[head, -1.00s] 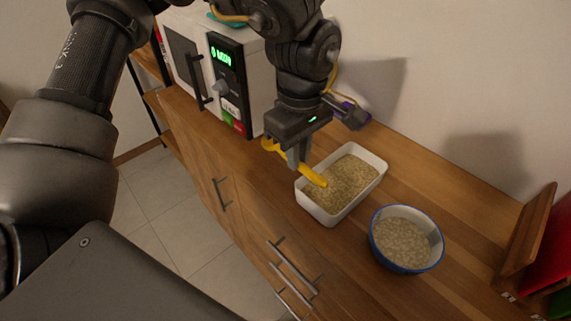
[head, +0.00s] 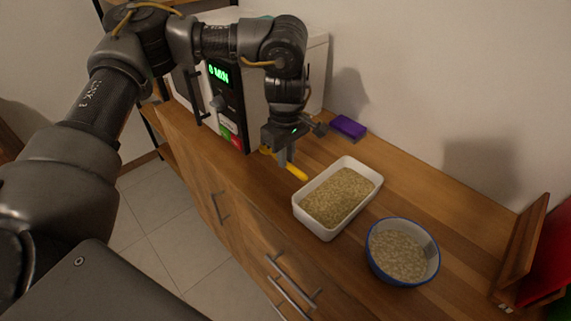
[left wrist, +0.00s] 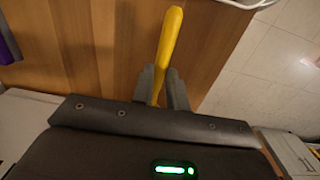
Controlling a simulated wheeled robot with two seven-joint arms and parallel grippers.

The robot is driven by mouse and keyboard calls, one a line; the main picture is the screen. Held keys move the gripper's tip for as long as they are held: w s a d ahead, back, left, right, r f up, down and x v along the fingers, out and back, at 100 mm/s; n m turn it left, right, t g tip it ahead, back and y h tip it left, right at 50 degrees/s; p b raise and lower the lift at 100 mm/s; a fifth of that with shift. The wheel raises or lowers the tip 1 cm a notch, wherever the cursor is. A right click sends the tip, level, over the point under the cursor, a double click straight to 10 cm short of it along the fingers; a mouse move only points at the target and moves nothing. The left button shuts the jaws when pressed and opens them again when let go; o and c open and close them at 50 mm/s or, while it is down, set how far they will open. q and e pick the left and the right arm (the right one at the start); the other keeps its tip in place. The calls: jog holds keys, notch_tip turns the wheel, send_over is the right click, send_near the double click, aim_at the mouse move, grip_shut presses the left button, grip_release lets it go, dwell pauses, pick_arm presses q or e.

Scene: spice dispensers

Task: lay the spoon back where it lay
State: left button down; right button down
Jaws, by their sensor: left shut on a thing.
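The yellow spoon (head: 297,172) is held in my left gripper (head: 283,160), which is shut on it. In the head view the gripper is between the microwave and the white tray, over the wooden counter. In the left wrist view the spoon (left wrist: 169,45) points away from the fingers (left wrist: 164,88) above the wood. Its other end is hidden by the gripper. I cannot tell whether the spoon touches the counter. My right gripper is not in view.
A white tray of grain (head: 300,211) and a blue-rimmed bowl of grain (head: 372,262) stand to the right. A purple block (head: 348,127) lies behind, near the wall. The microwave (head: 228,105) is close on the left. Bare counter (head: 255,185) lies before the gripper.

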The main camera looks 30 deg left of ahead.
pick_arm(q)
jog(key=shift+w+a+f, duration=0.15)
jog(key=shift+f, duration=0.2)
notch_tip(320, 180, down, 3)
jog(key=shift+w+a+r, duration=0.1)
jog(key=shift+r, duration=0.1)
jog(key=shift+f, duration=0.3)
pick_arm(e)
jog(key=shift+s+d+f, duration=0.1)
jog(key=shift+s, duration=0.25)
pick_arm(q)
jog(key=shift+f, duration=0.15)
jog(key=c, duration=1.4)
grip_release()
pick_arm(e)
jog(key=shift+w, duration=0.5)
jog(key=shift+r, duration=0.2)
